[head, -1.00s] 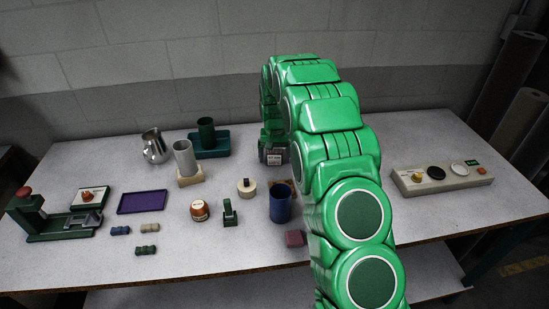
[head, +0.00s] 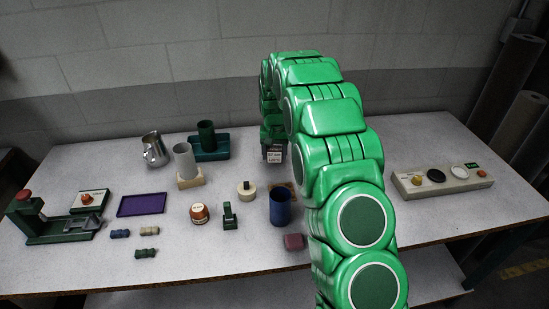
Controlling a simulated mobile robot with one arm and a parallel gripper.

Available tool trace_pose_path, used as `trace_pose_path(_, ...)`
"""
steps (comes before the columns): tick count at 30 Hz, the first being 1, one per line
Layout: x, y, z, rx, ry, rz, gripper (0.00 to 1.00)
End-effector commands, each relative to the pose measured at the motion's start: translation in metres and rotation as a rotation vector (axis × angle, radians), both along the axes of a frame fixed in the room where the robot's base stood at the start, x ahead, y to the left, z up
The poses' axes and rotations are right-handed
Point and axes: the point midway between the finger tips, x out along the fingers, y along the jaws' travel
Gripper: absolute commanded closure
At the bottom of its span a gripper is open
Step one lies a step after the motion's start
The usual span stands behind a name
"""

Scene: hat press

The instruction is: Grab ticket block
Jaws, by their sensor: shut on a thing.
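The ticket block (head: 274,156) is a small pale block with dark print, seen at the lower end of my green arm, behind the blue cup. My gripper (head: 273,148) is shut on it. The fingers are dark and small here, and my arm hides part of that area. I cannot tell clearly how far the block is above the table.
A blue cup (head: 280,207) stands in front of the gripper, with a round cream piece (head: 246,189) to its left. A green cup (head: 206,136) stands at a teal tray (head: 222,146). A beige panel with knobs (head: 443,180) lies at right.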

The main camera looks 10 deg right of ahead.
Motion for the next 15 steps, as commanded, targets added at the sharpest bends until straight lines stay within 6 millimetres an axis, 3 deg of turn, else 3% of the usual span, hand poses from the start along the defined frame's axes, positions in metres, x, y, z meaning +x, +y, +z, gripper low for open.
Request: trace_pose_path(15, -0.04, -0.001, 0.054, 0.0, -0.004, 0.0, 0.67)
